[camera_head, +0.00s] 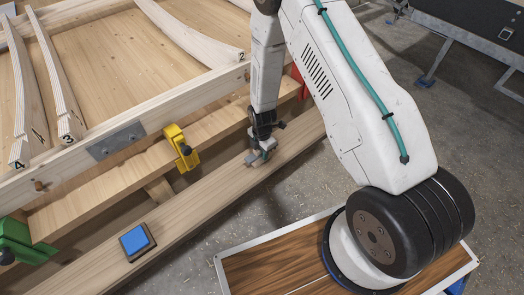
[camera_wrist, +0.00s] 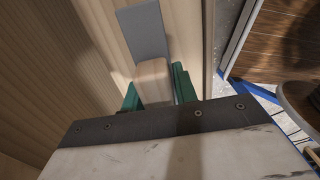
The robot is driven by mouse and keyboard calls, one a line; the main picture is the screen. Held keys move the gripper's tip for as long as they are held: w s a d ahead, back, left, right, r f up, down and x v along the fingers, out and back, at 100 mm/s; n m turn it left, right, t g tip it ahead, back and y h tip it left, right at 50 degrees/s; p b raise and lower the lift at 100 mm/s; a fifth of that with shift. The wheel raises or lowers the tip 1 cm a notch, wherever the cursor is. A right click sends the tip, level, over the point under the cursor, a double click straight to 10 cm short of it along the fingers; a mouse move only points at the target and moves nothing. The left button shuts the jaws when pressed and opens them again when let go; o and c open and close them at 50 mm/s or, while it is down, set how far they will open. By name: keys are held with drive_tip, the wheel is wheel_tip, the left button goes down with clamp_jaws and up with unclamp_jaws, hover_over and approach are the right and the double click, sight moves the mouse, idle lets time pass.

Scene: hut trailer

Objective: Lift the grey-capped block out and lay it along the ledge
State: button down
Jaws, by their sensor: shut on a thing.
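My gripper (camera_head: 261,148) is low over the outer wooden plank, the ledge (camera_head: 205,199), in the head view. In the wrist view, its green fingers (camera_wrist: 156,92) are shut on the sides of a pale wooden block (camera_wrist: 153,78). A flat grey part (camera_wrist: 142,32) shows beyond the wood, which seems to be the block's cap. In the head view the block is small and partly hidden by the fingers, with a grey end (camera_head: 251,158) showing at the left. I cannot tell whether it touches the ledge.
A yellow clamp (camera_head: 180,146) stands left of my gripper on the inner beam. A blue-topped square box (camera_head: 136,241) sits on the plank at lower left, near a green clamp (camera_head: 20,243). The plank between the box and my gripper is clear.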

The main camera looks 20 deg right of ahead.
drive_tip(key=shift+f, duration=0.25)
drive_tip(key=c, duration=1)
unclamp_jaws()
wheel_tip(320, 180, up, 8)
drive_tip(key=shift+f, duration=0.1)
